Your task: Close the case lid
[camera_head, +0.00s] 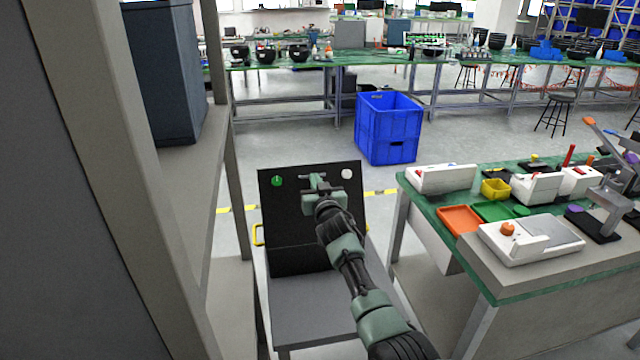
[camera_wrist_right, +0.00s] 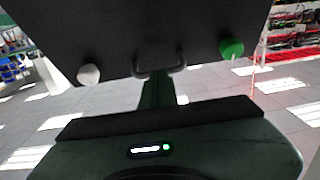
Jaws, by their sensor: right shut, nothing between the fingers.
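The black case (camera_head: 295,262) stands on a grey stand, with its lid (camera_head: 276,212) raised nearly upright behind it. The lid carries a green round knob (camera_head: 277,181) at left and a white one (camera_head: 347,174) at right. My right gripper (camera_head: 316,181) is shut and empty, in front of the lid's upper middle. In the right wrist view the lid's dark face (camera_wrist_right: 200,25) fills the top, with a small dark handle (camera_wrist_right: 158,68) between the knobs. The gripper's closed fingers (camera_wrist_right: 157,92) point toward this handle; I cannot tell whether they touch. My left gripper is out of view.
A grey rack post (camera_head: 90,150) and shelves stand close on the left. A green-topped workbench (camera_head: 420,197) with trays and devices stands on the right. A blue crate (camera_head: 388,138) sits on the floor behind the case. Yellow side handles flank the case.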

